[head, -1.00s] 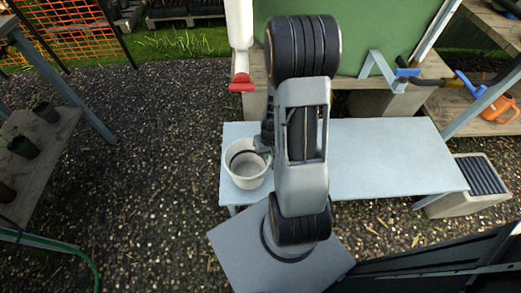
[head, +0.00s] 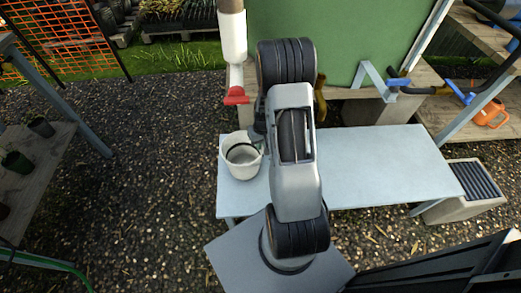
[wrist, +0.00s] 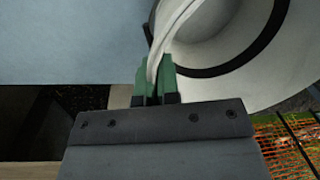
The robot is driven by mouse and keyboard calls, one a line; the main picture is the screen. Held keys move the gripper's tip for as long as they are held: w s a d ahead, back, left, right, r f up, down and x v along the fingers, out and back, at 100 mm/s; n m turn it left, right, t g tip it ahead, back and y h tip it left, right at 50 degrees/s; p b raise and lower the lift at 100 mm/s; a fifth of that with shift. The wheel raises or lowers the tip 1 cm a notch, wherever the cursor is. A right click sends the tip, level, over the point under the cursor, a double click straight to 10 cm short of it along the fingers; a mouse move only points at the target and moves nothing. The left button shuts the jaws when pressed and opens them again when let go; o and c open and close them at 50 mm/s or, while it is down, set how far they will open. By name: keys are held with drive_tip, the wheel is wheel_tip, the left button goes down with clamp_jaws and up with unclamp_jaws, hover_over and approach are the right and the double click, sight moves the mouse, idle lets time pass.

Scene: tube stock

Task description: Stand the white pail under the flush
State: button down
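The white pail (head: 241,167) is upright at the left end of the pale bench (head: 375,165), with a dark ring showing inside it. In the head view my arm hides most of the gripper. The flush is a white downpipe (head: 233,40) with a red end (head: 236,96), just behind and above the pail in the picture. I cannot tell whether the pail touches the bench.
A green panel (head: 320,45) stands behind the bench. A blue-grey bracket (head: 383,80) and an orange watering can (head: 491,111) are at the right. A plant shelf (head: 40,160) stands at the left, with open gravel between it and the bench.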

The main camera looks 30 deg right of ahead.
drive_tip(key=shift+w+d+f+b, duration=0.4)
drive_tip(key=shift+w+f, duration=0.05)
drive_tip(key=shift+w, duration=0.25)
drive_tip(key=shift+w+d+f+b, duration=0.4)
drive_tip(key=shift+w, duration=0.3)
drive_tip(key=shift+f, duration=0.3)
drive_tip(key=c, duration=1.8)
unclamp_jaws()
drive_tip(key=o, duration=0.5)
drive_tip(key=shift+o, duration=0.2)
wheel_tip(320, 180, up, 14)
drive_tip(key=d+p, duration=0.1)
drive_tip(key=p, duration=0.2)
drive_tip(key=shift+s+d+f+p, duration=0.15)
drive_tip(key=shift+d+p, duration=0.05)
drive_tip(key=shift+p, duration=0.1)
